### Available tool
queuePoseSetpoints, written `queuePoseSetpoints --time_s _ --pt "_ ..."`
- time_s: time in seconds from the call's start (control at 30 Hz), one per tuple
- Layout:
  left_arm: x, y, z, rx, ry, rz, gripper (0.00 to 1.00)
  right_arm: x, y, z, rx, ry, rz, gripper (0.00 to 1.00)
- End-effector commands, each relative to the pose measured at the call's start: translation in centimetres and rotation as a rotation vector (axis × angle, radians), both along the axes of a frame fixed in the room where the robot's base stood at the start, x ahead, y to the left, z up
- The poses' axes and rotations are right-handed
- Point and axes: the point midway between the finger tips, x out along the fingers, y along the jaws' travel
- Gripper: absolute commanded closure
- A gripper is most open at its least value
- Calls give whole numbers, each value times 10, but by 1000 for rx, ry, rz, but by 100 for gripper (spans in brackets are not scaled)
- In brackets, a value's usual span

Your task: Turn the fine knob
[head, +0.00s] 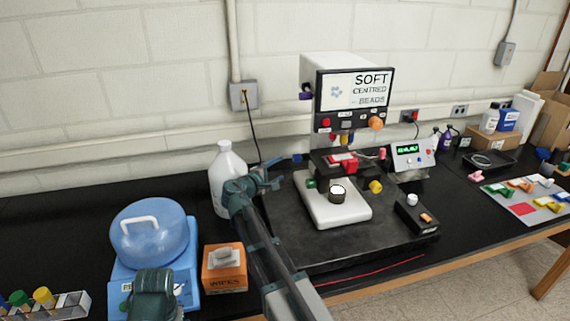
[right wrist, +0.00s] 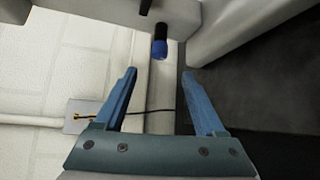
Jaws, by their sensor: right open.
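A microscope-like instrument with a white base (head: 318,210) stands on a black slab, with a screen box above it. A small blue knob (head: 297,158) is at its left side; in the right wrist view the blue knob (right wrist: 159,48) sticks out on a black shaft. No readable label shows which knob is the fine one. Green (head: 311,184) and yellow (head: 376,187) knobs sit lower on the instrument. My right gripper (head: 275,172) is open and empty, left of the blue knob. In the wrist view the knob lies just beyond the gap between its fingertips (right wrist: 160,72).
A white jug (head: 226,172) stands close to the left of my right gripper. An orange wipes box (head: 223,271) and a blue-lidded device (head: 150,237) are at the front left. A black cable hangs from a wall box (head: 243,96) behind the gripper.

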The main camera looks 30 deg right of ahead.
Motion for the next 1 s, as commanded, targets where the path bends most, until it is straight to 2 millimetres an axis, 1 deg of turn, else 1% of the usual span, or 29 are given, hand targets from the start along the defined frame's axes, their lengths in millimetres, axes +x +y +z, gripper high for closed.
queuePoseSetpoints --time_s 0.03,0.1,0.23,1.0 --pt "0 0 2 0 0 0 9 -4 6 2 0 0 1 28" --pt "0 0 3 0 0 0 9 -7 11 3 0 0 1 28" --pt "0 0 4 0 0 0 9 -10 16 4 0 -1 0 28" --pt "0 0 4 0 0 0 9 -10 17 4 0 0 -1 28"
